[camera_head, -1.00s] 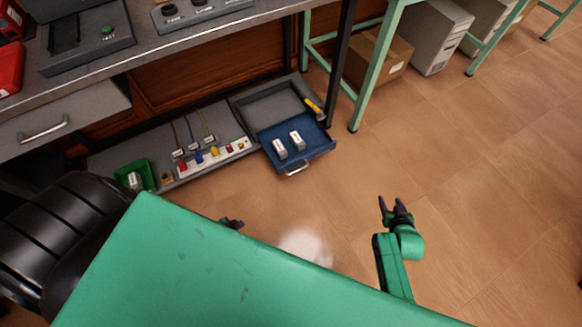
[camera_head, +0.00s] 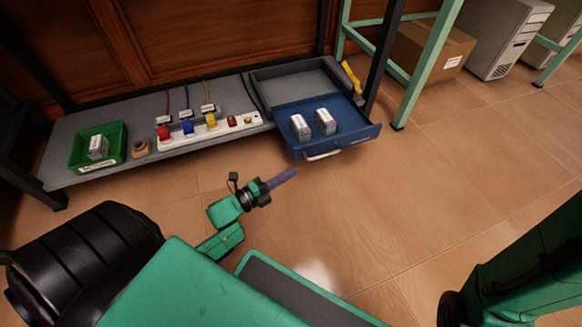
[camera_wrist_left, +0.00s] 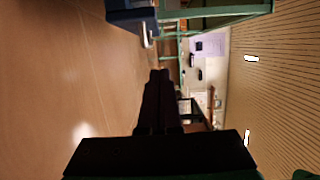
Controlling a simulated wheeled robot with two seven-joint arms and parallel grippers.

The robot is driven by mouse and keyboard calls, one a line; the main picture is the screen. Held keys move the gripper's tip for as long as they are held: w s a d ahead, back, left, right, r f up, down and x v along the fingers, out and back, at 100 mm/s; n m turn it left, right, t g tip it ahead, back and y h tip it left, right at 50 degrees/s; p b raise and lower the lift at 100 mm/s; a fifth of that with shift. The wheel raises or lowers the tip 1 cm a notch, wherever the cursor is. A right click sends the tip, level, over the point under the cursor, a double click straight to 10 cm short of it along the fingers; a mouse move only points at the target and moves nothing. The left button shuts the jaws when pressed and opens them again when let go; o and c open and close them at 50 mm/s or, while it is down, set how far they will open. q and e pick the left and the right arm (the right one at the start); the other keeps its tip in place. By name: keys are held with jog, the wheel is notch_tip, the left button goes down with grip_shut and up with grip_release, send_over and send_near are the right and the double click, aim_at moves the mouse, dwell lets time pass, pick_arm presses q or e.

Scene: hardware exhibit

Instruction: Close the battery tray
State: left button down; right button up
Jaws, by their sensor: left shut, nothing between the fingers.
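The blue battery tray (camera_head: 352,131) is pulled out from its grey housing (camera_head: 290,77) on the low shelf. Two pale battery blocks (camera_head: 301,127) (camera_head: 325,121) stand in it, and a light handle (camera_head: 322,155) is on its front. My left gripper (camera_head: 292,173) is shut and empty, just in front of and below the handle, apart from it in the head view. In the left wrist view the shut fingers (camera_wrist_left: 159,76) point ahead, with the tray (camera_wrist_left: 130,18) and its handle (camera_wrist_left: 146,36) at the top. My right gripper is out of view; only part of that arm shows at lower right.
On the shelf are a green bin (camera_head: 117,143) with a battery block, a tape roll (camera_head: 140,149) and a strip of coloured plugs (camera_head: 196,135). A yellow tool (camera_head: 351,78) lies beside the housing. A dark bench leg (camera_head: 381,55) stands right of the tray. The floor in front is clear.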

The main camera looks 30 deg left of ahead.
pick_arm(q)
jog(key=w+b, duration=0.6)
jog(key=w, duration=0.3)
jog(key=shift+w+d, duration=0.15)
jog(key=shift+w, duration=0.25)
